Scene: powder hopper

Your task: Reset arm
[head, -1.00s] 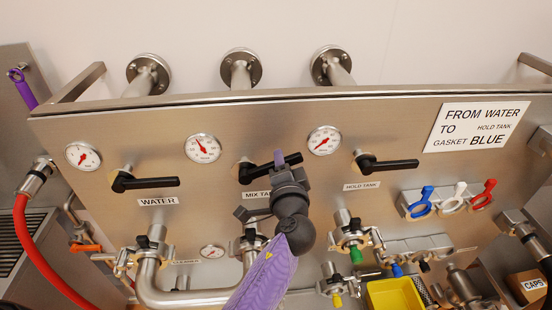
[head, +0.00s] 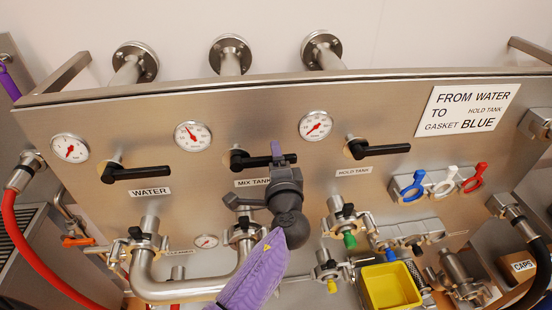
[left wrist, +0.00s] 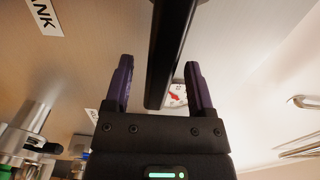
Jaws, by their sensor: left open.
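My left gripper (head: 278,155) is at the black MIX TANK valve handle (head: 245,160), in front of the steel panel. In the left wrist view my left gripper (left wrist: 158,88) is open, with its two purple fingers apart. A black handle (left wrist: 170,50) shows in the gap between them, with space visible beside it. I cannot tell whether a finger touches it. My purple-sleeved left arm comes up from below. My right gripper is not in view.
Black WATER (head: 135,174) and HOLD TANK (head: 378,149) handles sit either side. Blue, white and red clamps (head: 440,184) hang at right above a yellow bin (head: 391,287). Pipes and valves (head: 190,288) crowd the lower panel. A red hose (head: 20,240) hangs at left.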

